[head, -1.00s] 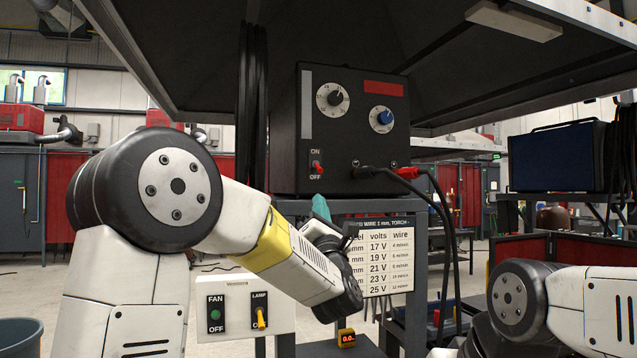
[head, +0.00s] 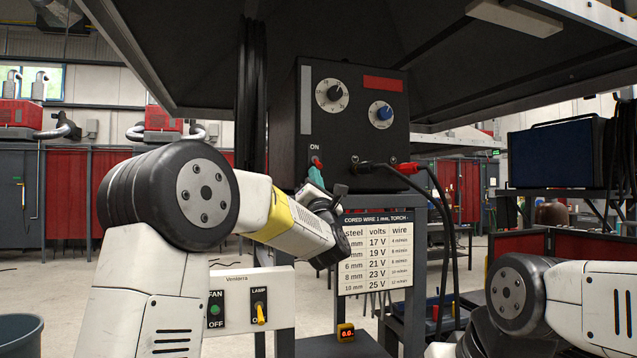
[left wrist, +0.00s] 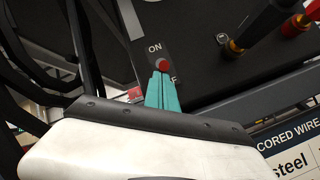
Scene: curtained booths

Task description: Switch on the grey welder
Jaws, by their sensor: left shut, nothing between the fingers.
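The welder (head: 345,135) is a dark grey box with two dials and a red label. Its red toggle switch (head: 316,162) sits under the word ON at the lower left of the front. The switch also shows in the left wrist view (left wrist: 161,64), where the lettering below it is partly covered. My left gripper (head: 317,176) has teal fingers that are shut and empty. Their tips are right below the red toggle; I cannot tell whether they touch it. Which way the toggle is tipped is unclear. My right gripper is out of view.
Black and red cable plugs (head: 402,168) stick out right of the switch, with cables hanging down. A fan and lamp switch panel (head: 235,305) and a settings chart (head: 376,255) are below. A dark hood (head: 330,40) overhangs the welder.

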